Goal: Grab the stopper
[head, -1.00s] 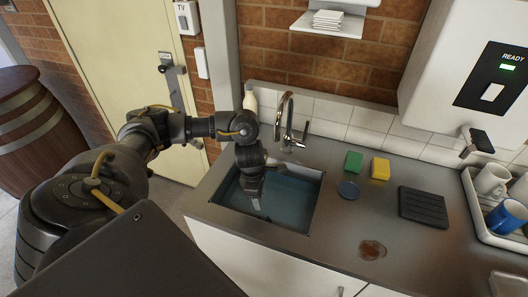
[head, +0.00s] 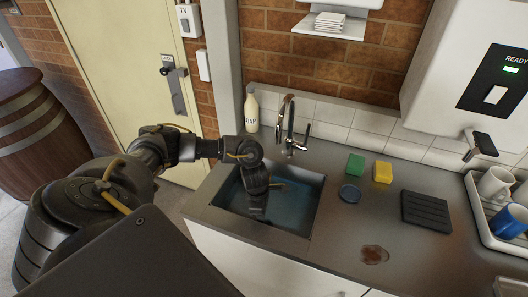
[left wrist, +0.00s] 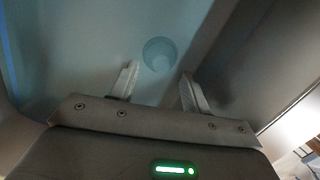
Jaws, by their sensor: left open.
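The sink (head: 318,212) holds bluish water. In the left wrist view a round disc (left wrist: 160,54) shows at the sink bottom, just beyond and between my fingertips; it looks like the stopper or drain, seen through the water. My left gripper (left wrist: 157,85) is open and empty, and points down into the sink. In the head view the left gripper (head: 257,213) is low in the basin, its fingertips hard to make out, and the disc is hidden there. My right gripper is not in view.
A tap (head: 288,125) and a soap bottle (head: 252,112) stand behind the sink. A green sponge (head: 355,165), a yellow sponge (head: 382,172), a black ridged mat (head: 427,210) and a brown spill (head: 374,254) are on the counter (head: 330,245). The basin walls surround the gripper.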

